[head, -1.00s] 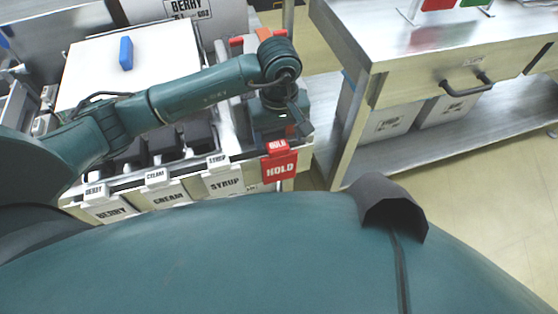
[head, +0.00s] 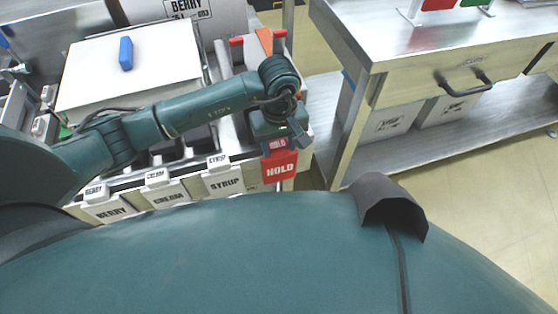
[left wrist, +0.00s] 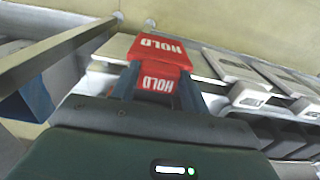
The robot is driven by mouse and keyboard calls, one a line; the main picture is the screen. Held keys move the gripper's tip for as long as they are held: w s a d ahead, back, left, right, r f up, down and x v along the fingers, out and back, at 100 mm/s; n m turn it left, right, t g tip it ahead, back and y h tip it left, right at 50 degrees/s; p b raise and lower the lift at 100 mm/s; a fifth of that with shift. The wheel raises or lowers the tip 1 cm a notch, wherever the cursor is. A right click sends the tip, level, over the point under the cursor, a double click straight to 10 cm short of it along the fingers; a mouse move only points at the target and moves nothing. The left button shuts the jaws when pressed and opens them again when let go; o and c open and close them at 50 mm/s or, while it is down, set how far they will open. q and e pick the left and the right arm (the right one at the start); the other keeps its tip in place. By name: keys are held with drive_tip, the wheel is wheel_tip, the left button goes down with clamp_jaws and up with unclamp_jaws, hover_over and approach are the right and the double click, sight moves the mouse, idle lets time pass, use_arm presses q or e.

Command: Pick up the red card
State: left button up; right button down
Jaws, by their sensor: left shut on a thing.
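The red card marked HOLD (head: 280,165) hangs at the front right end of the bin station in the head view, right of the SYRUP label. It also shows in the left wrist view (left wrist: 158,52), with its smaller upper tab (left wrist: 157,83) between my fingers. My left gripper (head: 277,143) is right above the card. In the left wrist view the left gripper's two dark fingers (left wrist: 156,88) are shut on the tab of the red card. The card still appears against the station's front edge; I cannot tell whether it touches. My right gripper is not in view.
Bins labelled BERRY (head: 109,211), CREAM (head: 168,197) and SYRUP (head: 225,184) line the station front. A white board (head: 150,65) with a blue block (head: 126,54) lies behind. A steel table (head: 440,45) stands to the right, across a narrow gap.

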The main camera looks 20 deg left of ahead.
use_arm(q)
drive_tip(key=c, duration=0.4)
